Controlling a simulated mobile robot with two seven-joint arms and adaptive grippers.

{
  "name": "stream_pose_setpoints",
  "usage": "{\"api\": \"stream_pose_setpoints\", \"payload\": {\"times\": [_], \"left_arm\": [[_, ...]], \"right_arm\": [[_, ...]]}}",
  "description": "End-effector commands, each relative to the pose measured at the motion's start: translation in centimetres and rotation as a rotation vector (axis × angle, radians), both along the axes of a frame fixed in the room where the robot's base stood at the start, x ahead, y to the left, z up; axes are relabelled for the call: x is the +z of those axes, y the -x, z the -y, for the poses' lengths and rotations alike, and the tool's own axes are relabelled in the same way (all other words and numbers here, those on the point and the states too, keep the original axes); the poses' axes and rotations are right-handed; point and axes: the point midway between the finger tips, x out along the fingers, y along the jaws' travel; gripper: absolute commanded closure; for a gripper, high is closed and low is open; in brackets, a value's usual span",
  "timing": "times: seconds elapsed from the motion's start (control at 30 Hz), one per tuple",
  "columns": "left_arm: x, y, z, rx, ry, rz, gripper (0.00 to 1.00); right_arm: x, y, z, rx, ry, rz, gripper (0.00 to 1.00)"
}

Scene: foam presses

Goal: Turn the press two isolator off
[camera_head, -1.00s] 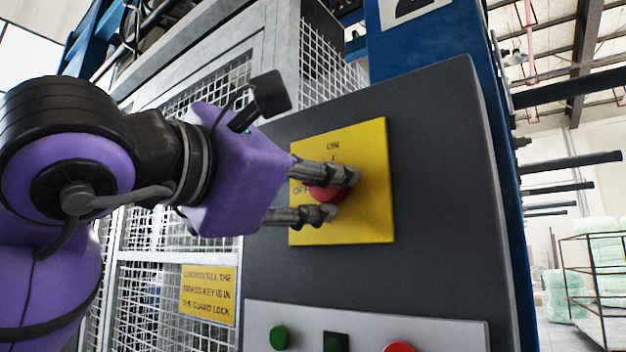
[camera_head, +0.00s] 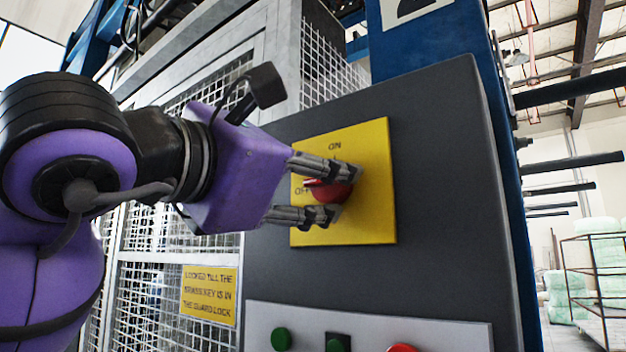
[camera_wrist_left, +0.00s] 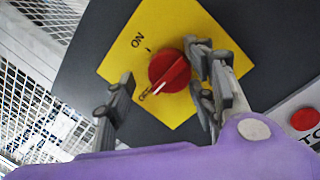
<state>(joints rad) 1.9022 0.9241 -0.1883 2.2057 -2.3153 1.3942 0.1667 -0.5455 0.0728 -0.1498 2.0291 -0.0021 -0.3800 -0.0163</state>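The isolator is a red rotary knob (camera_head: 335,191) on a yellow plate (camera_head: 370,215) marked ON at the top and OFF at the left. In the left wrist view the knob (camera_wrist_left: 171,70) shows a pale pointer line aimed away from ON, toward the partly hidden mark on the OFF side. My left gripper (camera_head: 338,190) is at the plate with its fingers above and below the knob. In the left wrist view the fingers are spread; one is clear of the knob, the other close beside it, contact unclear. My right gripper is not in view.
The plate is on a dark grey panel (camera_head: 440,180). Below are a green button (camera_head: 281,339) and a red button (camera_head: 402,348). A mesh guard with a yellow sign (camera_head: 209,294) stands at the left. A rack of pale foam blocks (camera_head: 600,260) is at the far right.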

Motion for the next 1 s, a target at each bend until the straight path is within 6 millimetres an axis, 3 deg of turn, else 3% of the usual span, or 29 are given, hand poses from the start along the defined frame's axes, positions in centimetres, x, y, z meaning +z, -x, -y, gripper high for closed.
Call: {"api": "stream_pose_setpoints", "payload": {"times": [0.47,1.0], "left_arm": [[-0.4,1.0,-0.5,-0.003,-0.005,0.0,0.51],[-1.7,9.0,-6.2,-0.002,-0.003,0.003,0.51]], "right_arm": [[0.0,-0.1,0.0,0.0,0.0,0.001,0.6],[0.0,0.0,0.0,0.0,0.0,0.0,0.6]]}}
